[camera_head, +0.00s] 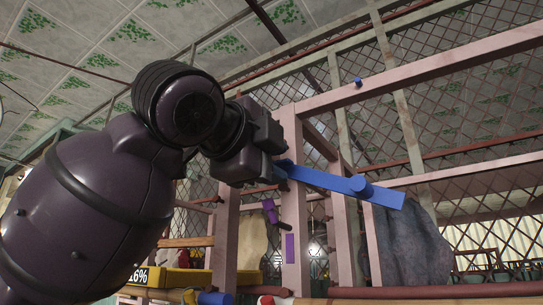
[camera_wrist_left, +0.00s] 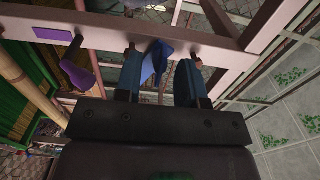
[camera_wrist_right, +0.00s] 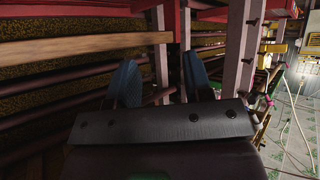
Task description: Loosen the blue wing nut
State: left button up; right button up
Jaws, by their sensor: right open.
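In the left wrist view a blue piece (camera_wrist_left: 155,60), seemingly the wing nut, is at the pink post between the fingers of my left gripper (camera_wrist_left: 160,82). The fingers stand apart, with gaps beside the piece; I cannot tell whether either touches it. In the head view my left gripper (camera_head: 279,170) is at the same post, and its fingertips and the nut are hard to make out. A long blue bar (camera_head: 325,181) with a round peg sticks out to the right from there. My right gripper (camera_wrist_right: 160,85) is open and empty in the right wrist view.
A pink timber frame (camera_head: 291,210) with upright posts and beams stands ahead. A purple wing-shaped piece (camera_head: 270,211) and a purple patch (camera_head: 290,248) are lower down. A grey rock (camera_head: 415,250) stands behind the frame. A wooden rail (camera_wrist_right: 85,47) is near my right gripper.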

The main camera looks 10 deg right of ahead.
pick_arm(q)
grip_shut()
pick_arm(e)
jog(key=shift+s, duration=0.1)
